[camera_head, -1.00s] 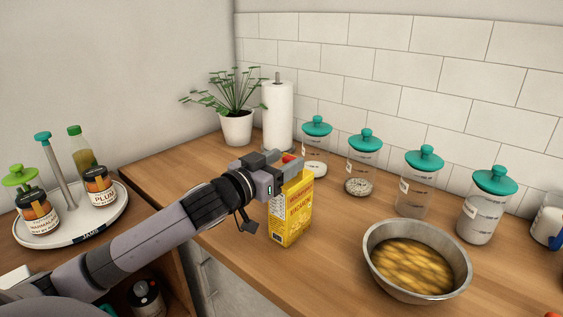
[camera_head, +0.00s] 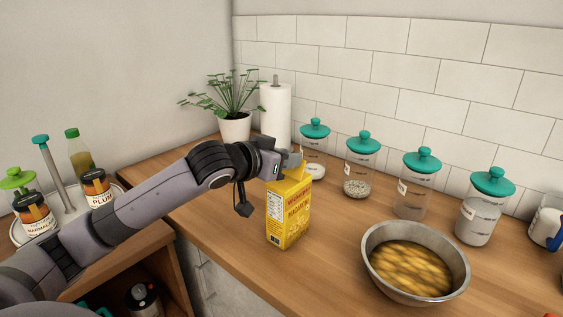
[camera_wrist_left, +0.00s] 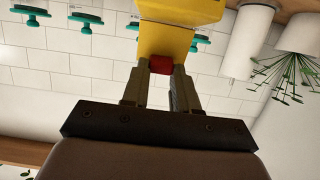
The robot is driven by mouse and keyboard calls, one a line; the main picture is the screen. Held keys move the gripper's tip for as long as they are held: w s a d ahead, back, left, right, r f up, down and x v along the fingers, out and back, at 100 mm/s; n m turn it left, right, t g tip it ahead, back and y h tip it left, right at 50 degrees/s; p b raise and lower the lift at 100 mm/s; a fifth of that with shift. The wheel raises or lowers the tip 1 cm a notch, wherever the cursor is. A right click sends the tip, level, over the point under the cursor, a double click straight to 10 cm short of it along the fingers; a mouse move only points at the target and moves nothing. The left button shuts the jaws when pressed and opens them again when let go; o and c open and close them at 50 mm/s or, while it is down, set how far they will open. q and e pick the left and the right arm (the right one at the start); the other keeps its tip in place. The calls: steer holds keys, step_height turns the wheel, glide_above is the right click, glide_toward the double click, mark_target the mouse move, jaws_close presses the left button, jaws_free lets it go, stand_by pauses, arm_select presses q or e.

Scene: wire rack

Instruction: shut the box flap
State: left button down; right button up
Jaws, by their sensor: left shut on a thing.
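The yellow macaroni box (camera_head: 288,215) stands upright on the wooden counter. In the head view my left gripper (camera_head: 289,162) is at the top of the box, level with its far edge. A small yellow part of the flap (camera_head: 301,165) shows raised above the top, beside the fingers. In the left wrist view the fingers are shut on a red tab (camera_wrist_left: 161,64) that adjoins the yellow flap (camera_wrist_left: 163,42). The fingers partly hide the flap's hinge and angle. My right gripper is not in view.
A metal bowl of yellow pieces (camera_head: 416,262) stands to the right of the box. Several teal-lidded jars (camera_head: 359,172) line the wall behind. A paper towel roll (camera_head: 276,115) and a potted plant (camera_head: 236,127) stand at the back left. Counter around the box is clear.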

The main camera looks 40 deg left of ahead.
arm_select(q)
steer(key=w+g, duration=0.2)
steer(key=g, duration=0.1)
steer(key=shift+d+r, duration=0.1)
steer(key=shift+r, duration=0.25)
steer(key=w+g, duration=0.1)
steer(key=g, duration=0.2)
steer(key=shift+w+d, duration=0.1)
steer(key=shift+w, duration=0.1)
steer(key=w+g, duration=0.1)
steer(key=g, duration=0.1)
steer(key=f+g, duration=0.1)
steer(key=g, duration=0.1)
steer(key=shift+w+y, duration=0.4)
steer(key=shift+w+f+g, duration=0.25)
steer(key=shift+g, duration=0.4)
steer(key=shift+w+f+g, duration=0.2)
steer(key=shift+w+g, duration=0.05)
steer(key=shift+g, duration=0.4)
steer(key=shift+w+f+g, duration=0.25)
steer(key=shift+f+g, duration=0.05)
steer(key=shift+g, duration=0.4)
steer(key=c, duration=0.8)
jaws_free()
steer(key=shift+c, duration=0.2)
steer(key=shift+r, duration=0.1)
